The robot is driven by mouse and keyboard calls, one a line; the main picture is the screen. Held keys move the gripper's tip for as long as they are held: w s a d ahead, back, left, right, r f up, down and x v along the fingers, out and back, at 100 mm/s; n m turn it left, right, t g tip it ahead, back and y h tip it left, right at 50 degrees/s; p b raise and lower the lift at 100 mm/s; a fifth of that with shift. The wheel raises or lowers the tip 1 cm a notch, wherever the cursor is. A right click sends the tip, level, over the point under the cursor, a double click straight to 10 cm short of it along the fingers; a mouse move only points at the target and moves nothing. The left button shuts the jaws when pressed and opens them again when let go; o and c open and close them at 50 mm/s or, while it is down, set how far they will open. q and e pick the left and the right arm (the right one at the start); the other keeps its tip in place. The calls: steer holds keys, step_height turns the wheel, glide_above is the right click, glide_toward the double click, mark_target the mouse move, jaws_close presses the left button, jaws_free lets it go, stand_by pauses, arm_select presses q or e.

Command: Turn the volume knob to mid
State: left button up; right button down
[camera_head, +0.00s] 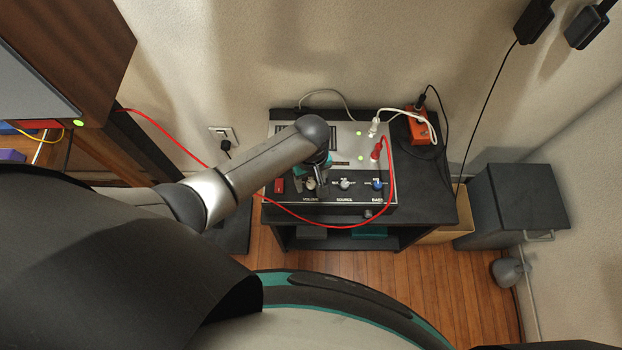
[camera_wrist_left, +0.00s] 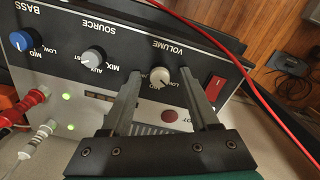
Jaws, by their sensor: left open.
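The amplifier box (camera_head: 330,201) sits on a dark cabinet. Its volume knob (camera_wrist_left: 160,76) is pale and small, with LOW and MID printed beside it; its pointer is too small to read. The knob also shows in the head view (camera_head: 310,184), partly beside the gripper. My left gripper (camera_wrist_left: 158,74) is open, its two fingers on either side of the volume knob; I cannot tell whether they touch it. In the head view my left gripper (camera_head: 317,182) reaches down over the front panel. My right gripper is not in view.
A grey source knob (camera_wrist_left: 92,56) and a blue bass knob (camera_wrist_left: 22,41) are on the same panel. A red switch (camera_wrist_left: 215,88) is close to one finger. A red cable (camera_head: 330,226) loops past the box front. A red plug (camera_head: 377,150) and white plug (camera_head: 373,128) stand up from the box.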

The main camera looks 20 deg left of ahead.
arm_select(q)
jaws_close()
stand_by(0.3)
stand_by(0.4)
steer(key=m+p, duration=0.2)
steer(key=shift+s+r+m, duration=0.1)
steer(key=shift+m, duration=0.2)
steer(key=m+p, duration=0.1)
steer(key=m, duration=0.1)
steer(key=shift+m+p, duration=0.3)
steer(key=m+p, duration=0.1)
steer(key=m, duration=0.2)
steer(key=shift+m, duration=0.3)
steer(key=shift+m+p, duration=0.35)
steer(key=shift+m, duration=1.05)
